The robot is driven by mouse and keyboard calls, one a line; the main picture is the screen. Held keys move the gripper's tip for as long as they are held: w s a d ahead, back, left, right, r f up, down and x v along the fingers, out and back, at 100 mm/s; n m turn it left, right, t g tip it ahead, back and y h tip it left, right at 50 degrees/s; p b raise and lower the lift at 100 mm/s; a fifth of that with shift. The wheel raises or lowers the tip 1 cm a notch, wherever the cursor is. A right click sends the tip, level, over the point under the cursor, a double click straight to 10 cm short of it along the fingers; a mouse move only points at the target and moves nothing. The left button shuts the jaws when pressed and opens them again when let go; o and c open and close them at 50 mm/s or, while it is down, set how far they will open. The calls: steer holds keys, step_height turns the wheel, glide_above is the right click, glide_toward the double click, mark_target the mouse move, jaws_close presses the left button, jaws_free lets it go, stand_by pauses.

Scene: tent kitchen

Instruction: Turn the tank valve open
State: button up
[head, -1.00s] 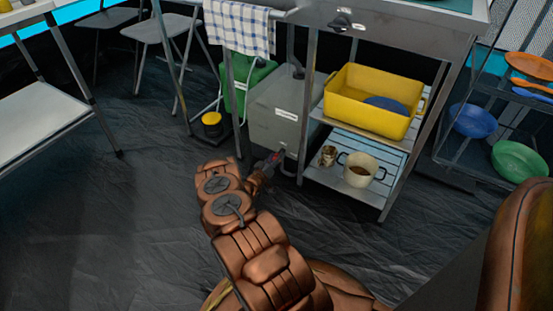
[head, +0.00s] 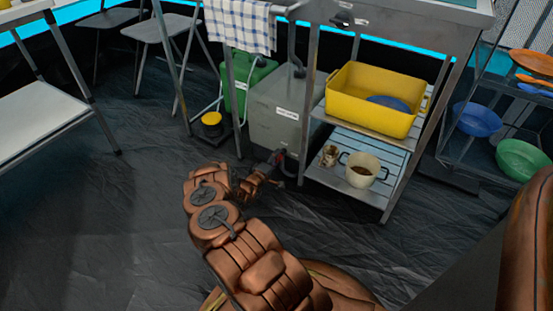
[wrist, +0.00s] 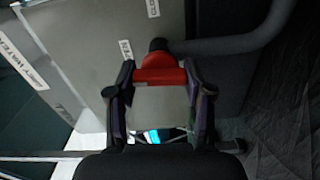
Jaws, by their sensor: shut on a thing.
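A grey tank (head: 275,125) with white labels stands on the floor under the counter. Its red valve handle (wrist: 160,76) sits low on the front in the wrist view, lying crosswise between my fingers. A dark pipe (wrist: 225,45) leads right from beside the handle. My gripper (wrist: 160,90) is shut on the handle, one finger at each end. In the head view my gripper (head: 275,165) is at the tank's lower front right corner, and the handle is mostly hidden there. Small labels (wrist: 126,50) are near the handle; their text is hard to read.
A slatted shelf right of the tank holds a tan pot (head: 361,170) and a small tin (head: 329,156). A yellow basin (head: 370,98) stands above. A green canister (head: 250,82) and a yellow-topped item (head: 211,119) are left. The floor in front is clear.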

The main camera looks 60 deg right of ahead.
steer(key=shift+s+f+n, duration=0.1)
steer(key=shift+f+n, duration=0.05)
steer(key=shift+n, duration=0.45)
steer(key=o, duration=1.2)
steer(key=shift+a, duration=0.1)
steer(key=a, duration=1.2)
steer(key=shift+s, duration=0.25)
steer(key=shift+w, duration=0.1)
